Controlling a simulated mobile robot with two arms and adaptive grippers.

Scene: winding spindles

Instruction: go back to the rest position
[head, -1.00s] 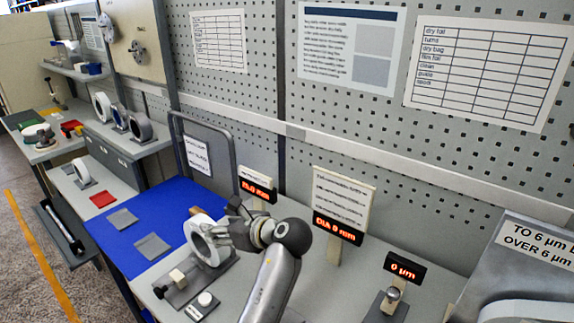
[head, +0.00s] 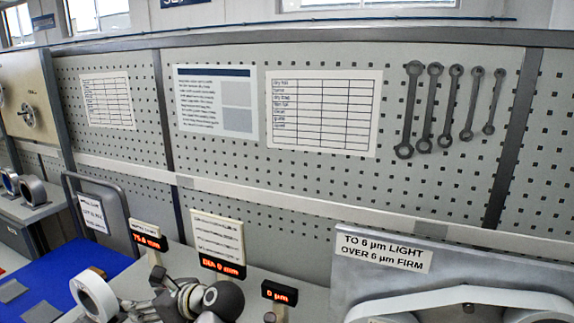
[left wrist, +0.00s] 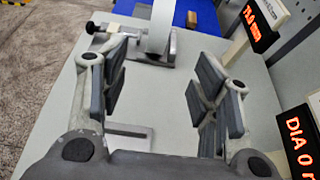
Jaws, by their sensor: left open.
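My left gripper (head: 136,307) shows at the bottom of the head view, just right of a white ring (head: 97,298). In the left wrist view my left gripper (left wrist: 158,76) has its two fingers wide apart, with only bare bench between them. The white ring (left wrist: 160,28) stands upright beyond the fingertips there, on a grey stand (left wrist: 138,52), apart from the fingers. The lower part of the ring and its stand are cut off in the head view. My right gripper is in neither view.
A red-lit diameter display (head: 221,267) and two others stand behind my left gripper on the bench. A blue mat (head: 55,283) lies to the left. A grey machine (head: 400,270) with a light/firm label fills the lower right. Wrenches (head: 446,110) hang on the pegboard.

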